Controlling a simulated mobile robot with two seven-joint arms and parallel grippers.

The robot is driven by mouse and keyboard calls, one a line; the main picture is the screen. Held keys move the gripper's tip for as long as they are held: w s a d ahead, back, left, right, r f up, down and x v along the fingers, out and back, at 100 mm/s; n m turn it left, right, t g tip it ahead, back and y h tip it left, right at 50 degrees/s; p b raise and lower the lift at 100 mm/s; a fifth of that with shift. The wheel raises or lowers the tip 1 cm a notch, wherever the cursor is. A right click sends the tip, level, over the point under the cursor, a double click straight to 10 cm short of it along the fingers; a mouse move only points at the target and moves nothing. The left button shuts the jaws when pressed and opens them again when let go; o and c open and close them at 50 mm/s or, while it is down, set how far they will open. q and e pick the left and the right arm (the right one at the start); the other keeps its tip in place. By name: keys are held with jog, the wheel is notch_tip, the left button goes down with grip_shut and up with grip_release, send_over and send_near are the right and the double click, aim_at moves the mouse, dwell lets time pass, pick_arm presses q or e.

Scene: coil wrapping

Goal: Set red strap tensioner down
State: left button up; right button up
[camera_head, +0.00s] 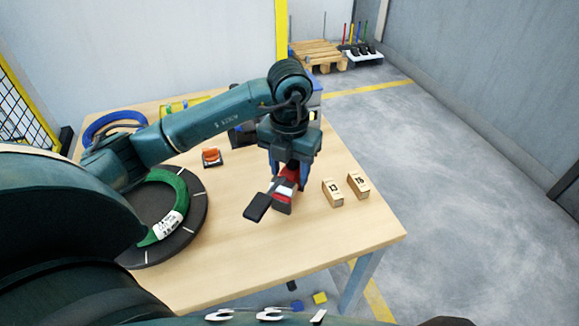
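The red strap tensioner (283,206), red with a pale patch and a dark handle sticking out to the lower left, is right of the middle of the table. My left gripper (289,175) comes down over it from above, with its blue fingers on either side of the red body, and appears shut on it. The tensioner is at or just above the table top; I cannot tell whether it touches. My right gripper is not in view.
A green coil (176,190) lies on a dark round turntable (193,220) at left. A blue coil (103,121) and an orange item (211,156) are behind. The table (290,248) is clear in front.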

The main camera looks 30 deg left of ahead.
aim_at(289, 171)
pick_arm(q)
jog(key=shift+o, duration=0.2)
notch_tip(289, 171, up, 12)
jog(key=shift+r+p, duration=0.15)
jog(key=shift+p, duration=0.25)
dwell(0.6)
